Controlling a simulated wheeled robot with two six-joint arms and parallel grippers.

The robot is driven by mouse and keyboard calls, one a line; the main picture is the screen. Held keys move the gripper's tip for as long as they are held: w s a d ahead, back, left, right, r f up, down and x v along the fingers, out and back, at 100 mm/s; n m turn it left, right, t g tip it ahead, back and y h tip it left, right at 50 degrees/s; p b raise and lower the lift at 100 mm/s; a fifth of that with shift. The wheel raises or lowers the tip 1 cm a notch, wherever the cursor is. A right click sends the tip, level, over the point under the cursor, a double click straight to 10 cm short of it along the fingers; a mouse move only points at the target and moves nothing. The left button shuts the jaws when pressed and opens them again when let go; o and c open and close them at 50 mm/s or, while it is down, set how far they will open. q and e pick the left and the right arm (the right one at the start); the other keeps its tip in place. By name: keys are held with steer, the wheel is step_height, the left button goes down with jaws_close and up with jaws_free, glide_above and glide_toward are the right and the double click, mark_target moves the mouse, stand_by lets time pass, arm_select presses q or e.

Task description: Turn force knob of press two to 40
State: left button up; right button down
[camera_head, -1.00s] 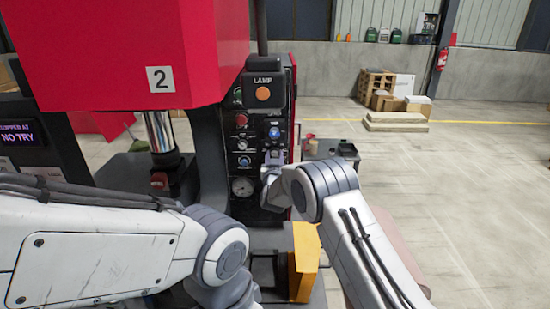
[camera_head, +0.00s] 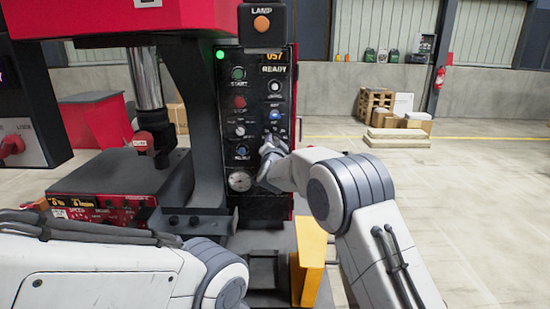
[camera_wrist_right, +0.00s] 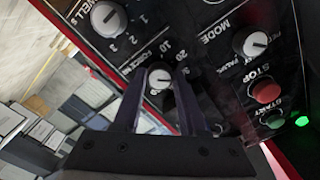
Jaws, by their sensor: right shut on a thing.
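The control panel of press two (camera_head: 256,185) stands at the middle of the head view. In the right wrist view, the force knob (camera_wrist_right: 160,77) is round and pale-topped with a dark pointer line, and marks 10 and 20 show beside it. My right gripper (camera_wrist_right: 160,95) has its two dark fingers on either side of this knob and is shut on it. The exact value under the pointer cannot be read. In the head view my right gripper (camera_head: 270,152) is at the panel's right side and covers the knob. My left gripper is out of view.
The panel's lamp box (camera_head: 262,22), lit green light (camera_head: 220,55) and red stop button (camera_head: 240,101) show. The wrist view shows the dwell knob (camera_wrist_right: 108,18) and mode knob (camera_wrist_right: 257,43) close by. A yellow part (camera_head: 309,262) stands below the panel.

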steer(key=m+b, duration=0.4)
steer(key=shift+f+m+b, duration=0.25)
steer(key=shift+m+b, duration=0.05)
steer(key=shift+b, duration=0.1)
steer(key=shift+m+b, duration=0.95)
steer(key=shift+m, duration=0.15)
steer(key=shift+r+m+b, duration=0.2)
steer(key=shift+m+b, duration=0.5)
steer(key=shift+m, duration=0.4)
steer(key=shift+c, duration=2.2)
jaws_free()
steer(key=shift+s, duration=0.1)
